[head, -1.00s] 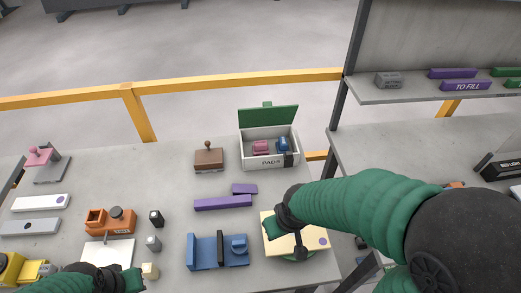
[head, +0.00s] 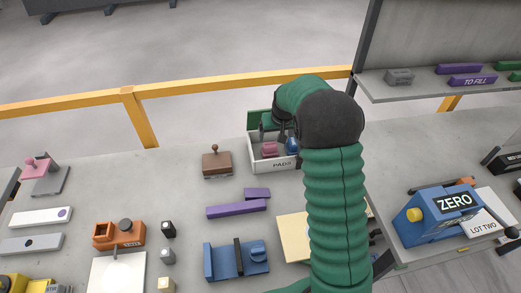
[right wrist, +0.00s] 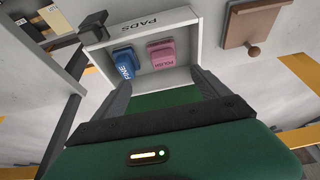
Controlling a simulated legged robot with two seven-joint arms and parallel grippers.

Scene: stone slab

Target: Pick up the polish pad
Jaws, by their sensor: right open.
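The polish pad is a pink block marked POLISH (right wrist: 161,54), inside the white PADS box (right wrist: 150,29). In the head view the pink pad (head: 270,149) shows beside the blue pad (head: 292,146), within the box (head: 259,163). The blue pad in the wrist view is marked FINE (right wrist: 127,63). My right gripper (right wrist: 158,80) is open and empty at the box, its two fingers apart with both pads showing beyond the tips. In the head view the right gripper (head: 274,128) is over the box, partly hidden by my arm. My left gripper is not in view.
The box's green lid (head: 254,122) stands open at the back. A brown block with a knob (head: 216,165) stands left of the box. Purple bars (head: 236,209) and a blue fixture (head: 236,261) lie nearer. A blue ZERO device (head: 437,215) is at right.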

